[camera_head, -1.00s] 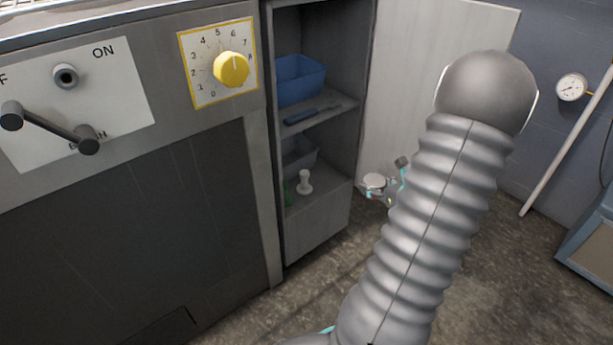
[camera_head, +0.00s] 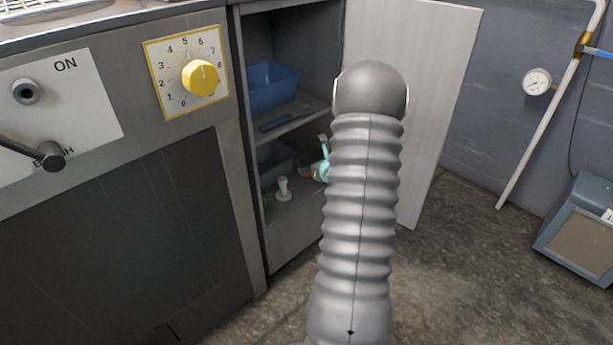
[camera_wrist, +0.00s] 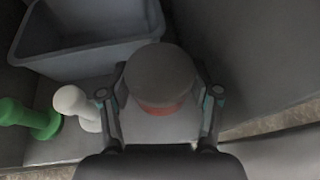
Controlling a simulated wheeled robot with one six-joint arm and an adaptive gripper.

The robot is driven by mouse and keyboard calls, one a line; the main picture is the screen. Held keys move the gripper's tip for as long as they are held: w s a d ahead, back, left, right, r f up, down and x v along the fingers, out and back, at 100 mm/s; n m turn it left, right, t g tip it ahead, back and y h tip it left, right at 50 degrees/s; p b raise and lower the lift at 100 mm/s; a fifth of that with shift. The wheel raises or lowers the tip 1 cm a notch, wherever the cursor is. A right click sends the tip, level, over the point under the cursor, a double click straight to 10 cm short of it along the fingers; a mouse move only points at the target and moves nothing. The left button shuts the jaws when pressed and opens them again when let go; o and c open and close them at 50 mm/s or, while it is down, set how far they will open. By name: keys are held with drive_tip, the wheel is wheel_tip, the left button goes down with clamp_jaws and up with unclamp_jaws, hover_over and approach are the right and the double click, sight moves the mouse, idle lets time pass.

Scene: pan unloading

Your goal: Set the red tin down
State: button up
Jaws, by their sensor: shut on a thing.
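The red tin (camera_wrist: 160,72) shows in the wrist view as a round dark lid over a red side. My gripper (camera_wrist: 160,98) is shut on it, with one finger at each side. In the head view my gripper (camera_head: 316,171) is at the lower shelf (camera_head: 298,212) of the open cabinet, partly hidden by my arm. A bit of the tin (camera_head: 305,170) shows red there. I cannot tell whether the tin's underside touches the shelf.
A white spool-shaped piece (camera_head: 283,188) and a green one (camera_head: 266,201) stand left of the tin. A grey bin (camera_wrist: 92,48) is behind-left. A blue bin (camera_head: 270,86) sits on the shelf above. The cabinet door (camera_head: 440,75) is open at the right.

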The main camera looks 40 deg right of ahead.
sight(306, 183)
drive_tip(key=shift+w+f+b, duration=0.2)
drive_tip(key=shift+f+b, duration=0.1)
drive_tip(key=shift+f, duration=2)
drive_tip(key=shift+f, duration=0.25)
drive_tip(key=o, duration=1.2)
drive_tip(key=shift+o, duration=0.2)
drive_tip(key=shift+r, duration=0.2)
drive_tip(key=shift+s+r, duration=0.15)
drive_tip(key=shift+s, duration=0.1)
drive_tip(key=d+v, duration=0.1)
drive_tip(key=v, duration=1)
drive_tip(key=shift+s+a+p, duration=0.25)
drive_tip(key=shift+a+p, duration=0.15)
drive_tip(key=shift+a, duration=0.1)
